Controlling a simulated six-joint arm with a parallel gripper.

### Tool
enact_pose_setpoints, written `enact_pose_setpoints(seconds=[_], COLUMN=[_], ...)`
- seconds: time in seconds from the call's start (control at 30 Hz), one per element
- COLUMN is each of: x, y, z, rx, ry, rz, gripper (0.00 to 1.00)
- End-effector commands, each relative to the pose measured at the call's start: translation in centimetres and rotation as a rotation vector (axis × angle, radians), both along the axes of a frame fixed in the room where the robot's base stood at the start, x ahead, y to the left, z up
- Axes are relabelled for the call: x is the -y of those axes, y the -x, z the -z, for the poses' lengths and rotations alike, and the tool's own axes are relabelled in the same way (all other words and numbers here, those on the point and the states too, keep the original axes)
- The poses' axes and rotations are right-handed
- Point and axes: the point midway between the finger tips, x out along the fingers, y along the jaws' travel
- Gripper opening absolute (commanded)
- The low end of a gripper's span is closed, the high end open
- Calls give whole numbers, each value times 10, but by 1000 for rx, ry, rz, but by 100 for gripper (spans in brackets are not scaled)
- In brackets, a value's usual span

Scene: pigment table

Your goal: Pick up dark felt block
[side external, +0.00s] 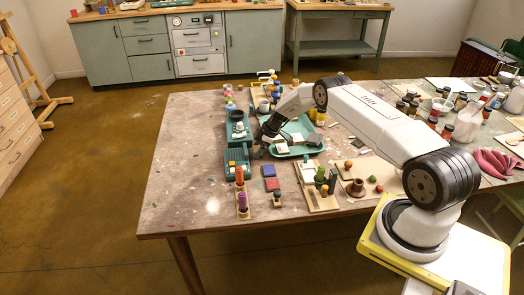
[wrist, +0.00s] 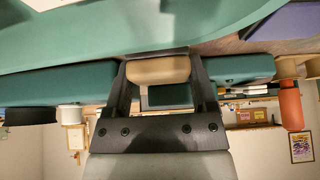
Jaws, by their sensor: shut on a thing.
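My gripper (side external: 262,143) is low over the table, between the teal boxes and the green tray. In the wrist view my gripper (wrist: 160,75) is shut on a tan-faced block (wrist: 157,70), which sits between its two dark fingers. No dark felt shows clearly on this block, so I cannot tell from its visible face whether it is the dark felt block. In the side view the gripper and wrist hide most of what is held. Whether it touches the table is not clear.
The green tray (side external: 283,150) with pale blocks lies right of my gripper. A teal box (side external: 236,156) stands close on its left. Blue (side external: 269,170) and red (side external: 272,184) blocks and a rack with a purple cylinder (side external: 242,200) stand nearer. The table's left part is clear.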

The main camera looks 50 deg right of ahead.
Motion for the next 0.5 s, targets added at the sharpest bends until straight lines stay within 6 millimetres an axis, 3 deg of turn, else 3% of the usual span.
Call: enact_pose_setpoints(seconds=[0.27,0.5], x=[0,-4], y=[-1,12], z=[-25,-41], rx=[1,0], ry=[1,0], rz=[0,0], gripper=[16,16])
